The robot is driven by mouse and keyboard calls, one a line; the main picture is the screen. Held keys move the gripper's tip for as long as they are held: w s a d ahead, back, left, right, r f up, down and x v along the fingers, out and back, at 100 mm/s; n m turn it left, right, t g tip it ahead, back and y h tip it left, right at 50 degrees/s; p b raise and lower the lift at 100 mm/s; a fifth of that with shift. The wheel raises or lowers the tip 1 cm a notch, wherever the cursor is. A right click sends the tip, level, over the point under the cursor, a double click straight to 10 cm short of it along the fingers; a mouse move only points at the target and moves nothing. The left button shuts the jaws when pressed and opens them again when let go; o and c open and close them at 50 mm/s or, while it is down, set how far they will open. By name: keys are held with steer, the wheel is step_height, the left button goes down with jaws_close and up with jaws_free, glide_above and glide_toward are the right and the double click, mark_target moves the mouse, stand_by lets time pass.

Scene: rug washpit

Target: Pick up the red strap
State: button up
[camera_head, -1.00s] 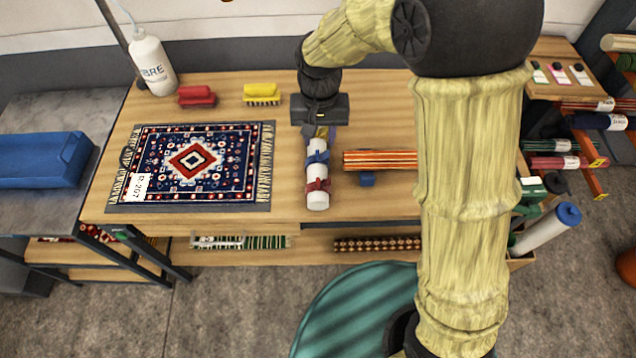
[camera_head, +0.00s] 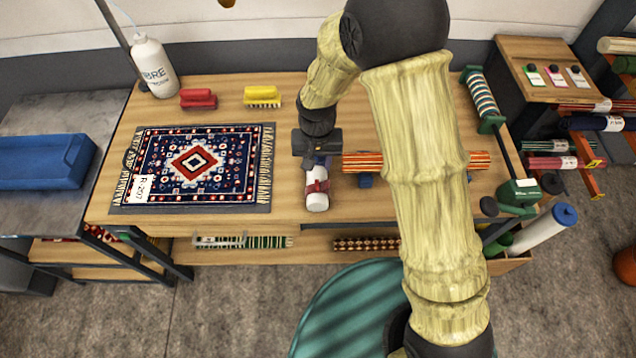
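The red strap (camera_head: 317,186) is wrapped around a white roll (camera_head: 317,203) near its front end. The roll lies on the wooden table, pointing toward me. My gripper (camera_head: 316,162) points down over the back part of the roll, behind the red strap. Its dark body hides much of the roll. Part of a blue strap (camera_head: 325,160) shows just below the gripper body. The fingertips are too small and hidden to tell whether they are open or touching anything.
A patterned rug (camera_head: 193,163) lies left of the roll. A striped orange roll (camera_head: 360,161) on blue supports lies to the right, partly behind my arm. A red brush (camera_head: 198,98) and a yellow brush (camera_head: 262,96) stand at the back. The front table strip is clear.

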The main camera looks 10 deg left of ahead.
mark_target(317, 182)
step_height(317, 182, down, 3)
steer(key=shift+d+r+p, duration=0.1)
steer(key=shift+p, duration=0.2)
steer(key=shift+s, duration=0.1)
steer(key=shift+s+a, duration=0.15)
steer(key=shift+a, duration=0.1)
steer(key=shift+f, duration=0.2)
steer(key=shift+d+f+p, duration=0.2)
steer(key=shift+f+p, duration=0.4)
steer(key=shift+p, duration=0.05)
steer(key=shift+f+p, duration=0.7)
steer(key=shift+f, duration=1.25)
jaws_close()
